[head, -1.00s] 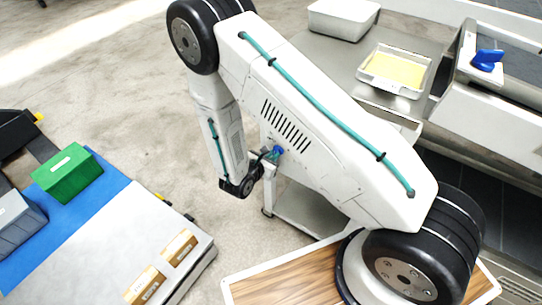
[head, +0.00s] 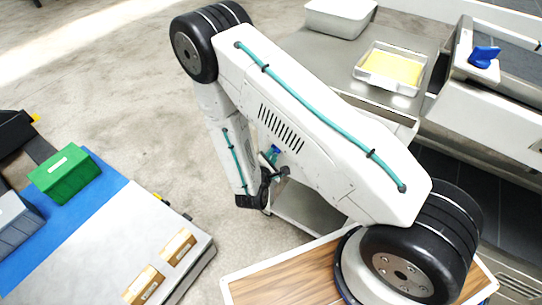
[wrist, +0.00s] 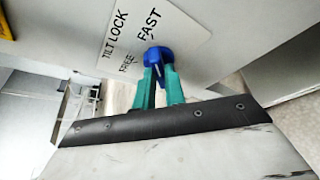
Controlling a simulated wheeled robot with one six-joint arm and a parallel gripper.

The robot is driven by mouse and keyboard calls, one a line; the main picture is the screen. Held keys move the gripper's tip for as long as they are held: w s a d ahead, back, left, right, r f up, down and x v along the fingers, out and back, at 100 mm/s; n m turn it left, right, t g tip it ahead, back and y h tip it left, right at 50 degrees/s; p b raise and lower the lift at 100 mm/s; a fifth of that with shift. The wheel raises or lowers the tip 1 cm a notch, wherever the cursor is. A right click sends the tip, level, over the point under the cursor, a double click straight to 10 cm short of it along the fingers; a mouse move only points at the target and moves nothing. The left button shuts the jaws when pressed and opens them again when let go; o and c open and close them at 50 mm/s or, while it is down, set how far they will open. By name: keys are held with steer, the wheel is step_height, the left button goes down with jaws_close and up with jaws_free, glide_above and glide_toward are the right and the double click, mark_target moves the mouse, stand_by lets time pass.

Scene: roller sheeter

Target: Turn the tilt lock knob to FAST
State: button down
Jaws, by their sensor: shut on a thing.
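The tilt lock knob (wrist: 159,56) is blue and sits at the lower edge of a white label plate (wrist: 138,28) reading TILT LOCK, FREE and FAST. In the wrist view my gripper (wrist: 158,74) has its teal fingers closed on the knob from either side. The word FAST is just above the knob and FREE is to its left. I cannot tell exactly which mark the knob points at. In the head view my arm hides most of the gripper and knob; only a bit of blue and teal shows beside the arm.
A steel counter at the upper right holds a tray with a yellow slab (head: 394,68) and a white bin (head: 340,17). A blue handle (head: 484,56) is on the machine. A table with a green box (head: 64,174) and cartons is at left. Bare floor lies between.

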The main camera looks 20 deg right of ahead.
stand_by(0.3)
steer(key=c, duration=1.5)
jaws_free()
steer(key=shift+o, duration=0.2)
steer(key=v, duration=0.8)
steer(key=shift+f, duration=0.1)
